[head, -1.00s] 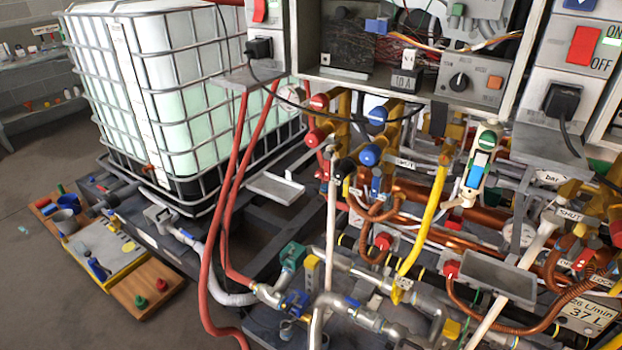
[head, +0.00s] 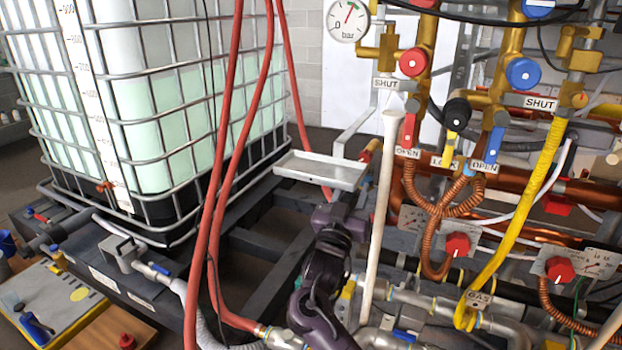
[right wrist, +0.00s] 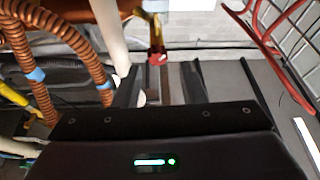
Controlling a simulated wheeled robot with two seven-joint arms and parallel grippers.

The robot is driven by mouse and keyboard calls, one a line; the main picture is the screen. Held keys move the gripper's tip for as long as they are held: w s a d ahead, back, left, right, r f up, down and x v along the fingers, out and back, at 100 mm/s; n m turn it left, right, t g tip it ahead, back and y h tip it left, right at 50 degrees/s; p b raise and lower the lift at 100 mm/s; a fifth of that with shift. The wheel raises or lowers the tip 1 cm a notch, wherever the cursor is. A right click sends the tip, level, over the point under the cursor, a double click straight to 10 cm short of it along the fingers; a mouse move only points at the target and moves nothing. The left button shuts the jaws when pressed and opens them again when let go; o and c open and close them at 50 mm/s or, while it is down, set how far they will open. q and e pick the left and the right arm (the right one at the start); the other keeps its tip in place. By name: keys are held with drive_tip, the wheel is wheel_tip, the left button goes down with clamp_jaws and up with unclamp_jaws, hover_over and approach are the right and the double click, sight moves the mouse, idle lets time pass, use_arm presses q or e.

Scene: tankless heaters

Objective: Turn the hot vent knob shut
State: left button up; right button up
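No label in view reads hot vent, so I cannot tell for sure which knob it is. A small brass valve with a red end (head: 369,151) sits behind the white upright pipe. In the right wrist view, a brass fitting with a red end (right wrist: 157,57) lies ahead of and between my fingers. My right gripper (head: 345,203) is beside the grey tray, left of the white pipe, below the valve. Its two dark fingers (right wrist: 162,88) stand apart with nothing clearly between them. A red round knob (head: 414,62) sits higher on the brass pipework. My left gripper is not in view.
The grey tray (head: 321,169) and white pipe (head: 382,215) flank my right arm closely. Red hoses (head: 212,200) hang left, before the caged tank (head: 150,120). Copper coils (head: 412,190), a yellow hose (head: 530,200) and red dials (head: 457,245) crowd the right.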

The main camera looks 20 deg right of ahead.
sight(364, 159)
drive_tip(key=shift+m+h, duration=0.3)
drive_tip(key=shift+m, duration=0.1)
drive_tip(key=x, duration=0.5)
drive_tip(key=r+x, duration=0.1)
drive_tip(key=x, duration=0.2)
drive_tip(key=shift+s, duration=0.25)
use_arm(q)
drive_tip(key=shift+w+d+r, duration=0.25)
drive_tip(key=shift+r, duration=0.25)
use_arm(e)
drive_tip(key=c, duration=0.7)
use_arm(q)
drive_tip(key=shift+b, duration=0.3)
use_arm(e)
drive_tip(key=shift+g, duration=0.4)
